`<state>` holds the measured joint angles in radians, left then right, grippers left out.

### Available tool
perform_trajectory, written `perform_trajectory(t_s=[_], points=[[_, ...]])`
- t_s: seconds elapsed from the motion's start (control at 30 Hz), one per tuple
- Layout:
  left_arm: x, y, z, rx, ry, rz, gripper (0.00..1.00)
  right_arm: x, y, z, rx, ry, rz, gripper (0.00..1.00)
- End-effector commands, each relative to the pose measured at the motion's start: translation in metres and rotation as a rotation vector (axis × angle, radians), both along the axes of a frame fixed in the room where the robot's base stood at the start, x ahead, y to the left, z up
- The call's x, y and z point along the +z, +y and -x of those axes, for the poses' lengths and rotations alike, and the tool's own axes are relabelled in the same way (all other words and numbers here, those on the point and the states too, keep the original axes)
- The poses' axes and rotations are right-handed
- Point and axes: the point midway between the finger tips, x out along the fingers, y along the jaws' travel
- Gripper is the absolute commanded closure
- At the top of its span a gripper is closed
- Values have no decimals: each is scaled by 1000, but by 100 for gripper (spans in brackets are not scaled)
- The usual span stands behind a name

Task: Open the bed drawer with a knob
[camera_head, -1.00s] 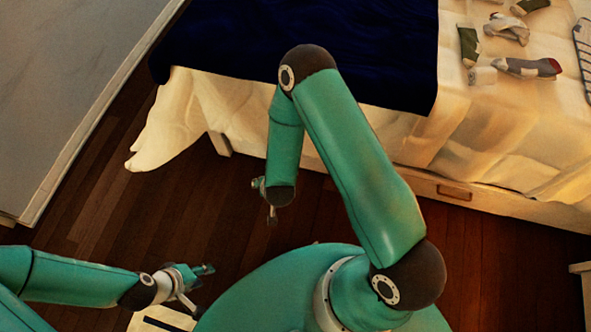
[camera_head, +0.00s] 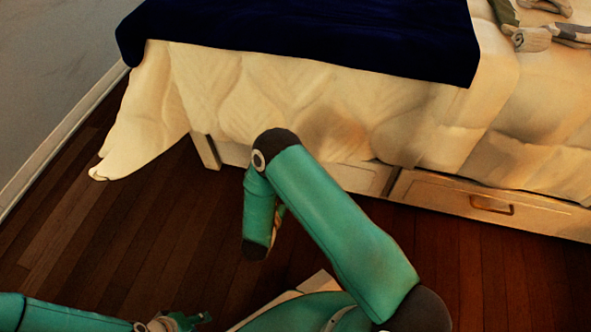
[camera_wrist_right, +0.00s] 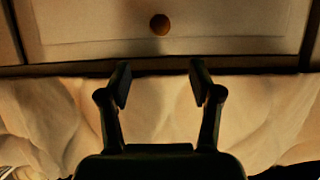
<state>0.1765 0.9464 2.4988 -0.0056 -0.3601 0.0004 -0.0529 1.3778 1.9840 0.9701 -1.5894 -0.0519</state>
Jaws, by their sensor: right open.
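In the right wrist view, a pale drawer front (camera_wrist_right: 230,25) spans the top, with a round brown knob (camera_wrist_right: 160,24) near its middle. My right gripper (camera_wrist_right: 157,82) is open and empty, its two fingers apart below the knob in the picture and not touching it. In the head view, the bed's pale lower front (camera_head: 355,178) shows behind my right arm; no knob shows there. My right gripper is hidden in the head view behind the arm's lower link. My left gripper (camera_head: 190,321) is at the bottom edge, partly cut off, away from the bed.
Another drawer (camera_head: 440,192) with a copper bar handle (camera_head: 492,206) is at the right. A pale bedcover (camera_head: 270,105) and a dark blue blanket (camera_head: 300,35) hang over the bed front. Dark wood floor (camera_head: 150,225) is clear at the left.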

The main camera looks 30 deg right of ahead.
Motion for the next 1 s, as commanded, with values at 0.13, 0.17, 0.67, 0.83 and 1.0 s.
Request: perform_trajectory(t_s=[0.13,0.17,0.67,0.83,1.0], points=[[-12,0,0,0,0,0,60,-12,-18,-14,-6,-3,-1,36],[-15,0,0,0,0,0,60,-15,-22,-17,-6,-2,-2,36],[-57,1,0,0,0,0,60,-53,-93,-79,0,-1,-1,36],[-64,1,0,0,0,0,60,-58,-106,-90,0,-1,-1,36],[-65,1,0,0,0,0,60,-59,-109,-94,2,1,-1,36]])
